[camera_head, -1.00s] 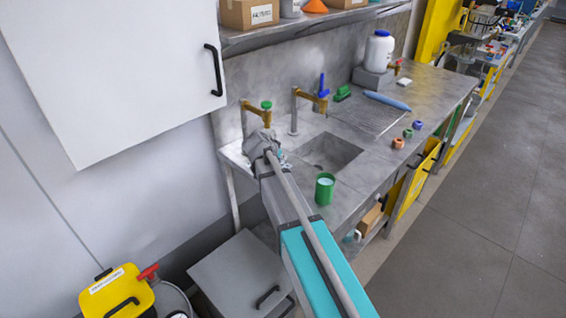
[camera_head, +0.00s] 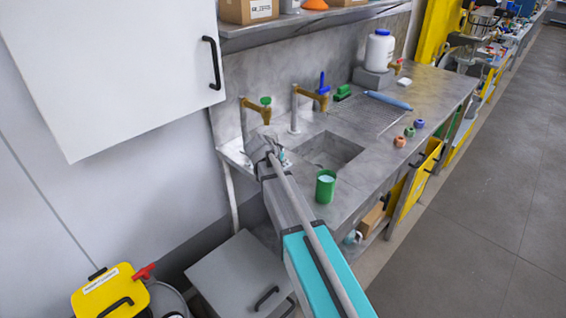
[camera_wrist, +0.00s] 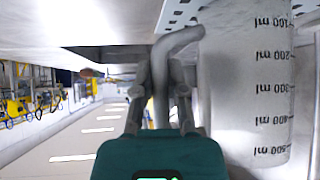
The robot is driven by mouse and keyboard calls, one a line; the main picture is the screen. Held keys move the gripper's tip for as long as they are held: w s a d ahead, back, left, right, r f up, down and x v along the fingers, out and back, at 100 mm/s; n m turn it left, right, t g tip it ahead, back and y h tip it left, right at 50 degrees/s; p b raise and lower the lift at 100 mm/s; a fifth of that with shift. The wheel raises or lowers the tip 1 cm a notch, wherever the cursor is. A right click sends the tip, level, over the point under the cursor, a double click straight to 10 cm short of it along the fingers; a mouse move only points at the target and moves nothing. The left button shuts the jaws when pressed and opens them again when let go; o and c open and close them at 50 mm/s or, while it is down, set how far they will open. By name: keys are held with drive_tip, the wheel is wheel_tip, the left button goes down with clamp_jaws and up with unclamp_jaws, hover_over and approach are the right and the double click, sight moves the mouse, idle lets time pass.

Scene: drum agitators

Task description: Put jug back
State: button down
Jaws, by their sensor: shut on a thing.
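The jug (camera_wrist: 250,95) is whitish and translucent, with dark millilitre marks that read upside down in the wrist view. My gripper (camera_wrist: 162,90) is shut on the jug's grey handle (camera_wrist: 184,40), with a finger on each side of it. In the head view my gripper (camera_head: 262,150) is over the left end of the steel sink bench, beside the basin and below the taps. The jug cannot be made out clearly there, as my arm covers that spot. A pale perforated surface (camera_wrist: 180,14) lies along the jug's base end; I cannot tell whether they touch.
A green cup (camera_head: 325,187) stands at the basin's (camera_head: 330,150) front edge, close to my arm. Two brass taps (camera_head: 256,109) rise behind. A white bottle (camera_head: 380,48), blue item (camera_head: 387,101) and small coloured rings (camera_head: 400,141) sit further right. A white cabinet (camera_head: 120,70) hangs at left.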

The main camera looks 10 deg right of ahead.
drive_tip(key=shift+f, duration=0.15)
drive_tip(key=c, duration=0.7)
unclamp_jaws()
drive_tip(key=shift+r, duration=0.25)
drive_tip(key=shift+p+v, duration=0.75)
drive_tip(key=shift+v, duration=0.25)
drive_tip(key=p+v, duration=0.7)
drive_tip(key=v, duration=0.3)
drive_tip(key=s+d+f+n+g+y, duration=0.1)
drive_tip(key=s+n+g+y, duration=0.1)
drive_tip(key=s, duration=0.5)
drive_tip(key=s+d+f+n+g+y, duration=0.2)
drive_tip(key=s+n, duration=0.2)
drive_tip(key=s, duration=0.4)
drive_tip(key=s+d+f+n+g+y, duration=0.2)
drive_tip(key=s+n, duration=0.1)
drive_tip(key=s, duration=0.5)
drive_tip(key=shift+f+g+y, duration=0.25)
drive_tip(key=shift+g+y, duration=0.05)
